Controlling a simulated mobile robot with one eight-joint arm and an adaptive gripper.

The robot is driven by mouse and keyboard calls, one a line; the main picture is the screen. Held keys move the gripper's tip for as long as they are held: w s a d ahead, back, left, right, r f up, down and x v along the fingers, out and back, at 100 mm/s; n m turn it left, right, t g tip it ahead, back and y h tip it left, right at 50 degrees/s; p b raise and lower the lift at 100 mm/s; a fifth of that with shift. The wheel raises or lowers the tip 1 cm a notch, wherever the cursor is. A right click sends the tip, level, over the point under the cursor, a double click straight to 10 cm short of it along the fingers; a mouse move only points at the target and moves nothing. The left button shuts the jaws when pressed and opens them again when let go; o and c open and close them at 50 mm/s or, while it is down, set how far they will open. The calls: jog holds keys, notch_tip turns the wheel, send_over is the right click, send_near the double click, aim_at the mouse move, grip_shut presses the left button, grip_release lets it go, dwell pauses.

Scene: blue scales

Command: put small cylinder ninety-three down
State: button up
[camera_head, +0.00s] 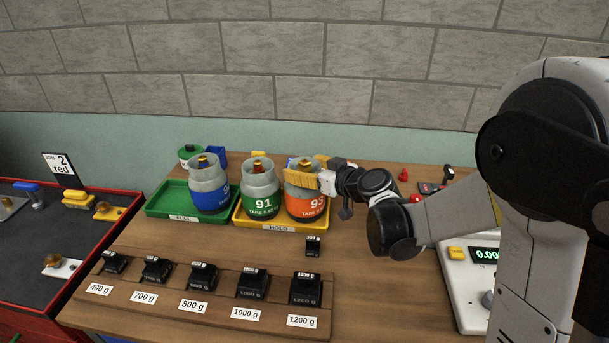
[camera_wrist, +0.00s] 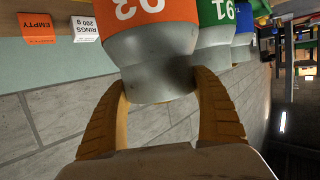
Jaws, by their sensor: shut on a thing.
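Cylinder 93 (camera_head: 306,203) is grey with an orange band, upright at the right end of the yellow HOLD tray (camera_head: 278,227). My gripper (camera_head: 312,172) is shut on its grey top, coming in from the right. I cannot tell whether its base rests on the tray or hangs slightly above it. In the wrist view the cylinder (camera_wrist: 150,45) appears upside down, with my yellow fingers (camera_wrist: 160,78) on both sides of its collar. Cylinder 91 (camera_head: 260,203), with a green band, stands close beside it on the left.
Several black weights, including the 1200 g one (camera_head: 306,289), sit on a wooden rack in front. One small weight (camera_head: 313,246) stands behind the rack. A white scale (camera_head: 465,300) is at right.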

jog(key=shift+f, duration=0.35)
jog(key=shift+f, duration=0.15)
jog(key=o, duration=1.4)
jog(key=shift+o, duration=0.2)
